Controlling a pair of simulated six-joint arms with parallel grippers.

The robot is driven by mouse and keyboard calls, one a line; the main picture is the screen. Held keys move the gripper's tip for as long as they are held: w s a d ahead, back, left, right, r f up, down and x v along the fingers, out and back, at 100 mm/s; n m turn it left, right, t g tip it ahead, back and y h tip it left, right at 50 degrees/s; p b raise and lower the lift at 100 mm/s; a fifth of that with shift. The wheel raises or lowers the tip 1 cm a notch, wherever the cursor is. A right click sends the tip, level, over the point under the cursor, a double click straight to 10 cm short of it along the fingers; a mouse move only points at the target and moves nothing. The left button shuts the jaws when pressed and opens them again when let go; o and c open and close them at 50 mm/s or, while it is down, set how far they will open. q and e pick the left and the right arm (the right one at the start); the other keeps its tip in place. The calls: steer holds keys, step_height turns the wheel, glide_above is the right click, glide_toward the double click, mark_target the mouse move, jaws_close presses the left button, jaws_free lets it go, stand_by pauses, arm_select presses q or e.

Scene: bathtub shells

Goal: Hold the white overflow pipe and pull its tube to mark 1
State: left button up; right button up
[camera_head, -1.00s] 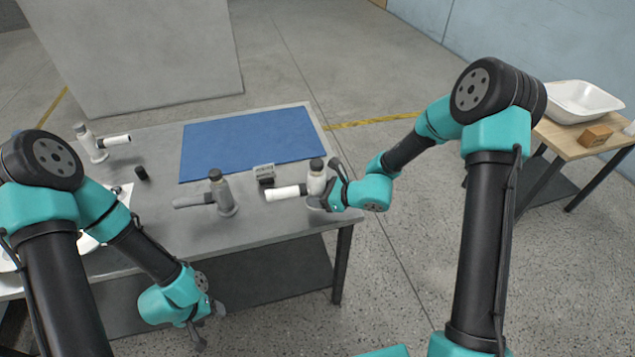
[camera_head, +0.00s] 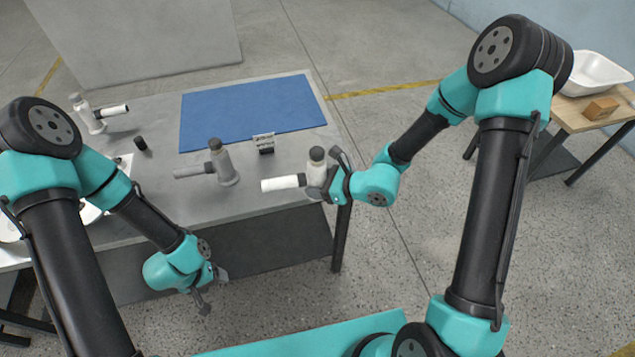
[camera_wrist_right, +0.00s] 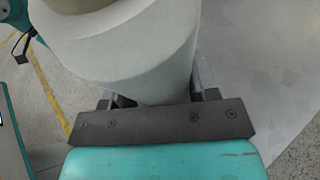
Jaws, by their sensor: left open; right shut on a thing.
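The white overflow pipe (camera_head: 316,172) is upright at the table's front right, with a dark cap and a white tube (camera_head: 281,184) pointing left. My right gripper (camera_head: 330,178) is shut on its body from the right. In the right wrist view the pale round body (camera_wrist_right: 135,50) fills the space between the fingers. I cannot tell whether its base touches the table. No mark 1 is readable on the tube. My left gripper (camera_head: 208,291) is open and empty, low in front of the table's front edge, well away from the pipe.
A grey overflow pipe (camera_head: 222,165) stands left of the held one. A small card stand (camera_head: 264,143) is behind. A similar white pipe (camera_head: 92,116) and a black cap (camera_head: 140,144) are at the back left. A blue mat (camera_head: 250,113) lies clear.

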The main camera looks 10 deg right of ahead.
steer(key=shift+w, duration=0.1)
steer(key=shift+w+d+f, duration=0.6)
steer(key=shift+w+f, duration=0.15)
steer(key=shift+w, duration=1.85)
steer(key=shift+w+d+f, duration=0.65)
steer(key=shift+w+f, duration=0.05)
steer(key=shift+w, duration=1.85)
steer(key=shift+w+d+f, duration=0.6)
steer(key=shift+w+f, duration=0.15)
steer(key=shift+w, duration=1.85)
steer(key=shift+f, duration=0.3)
arm_select(q)
steer(key=shift+o, duration=0.2)
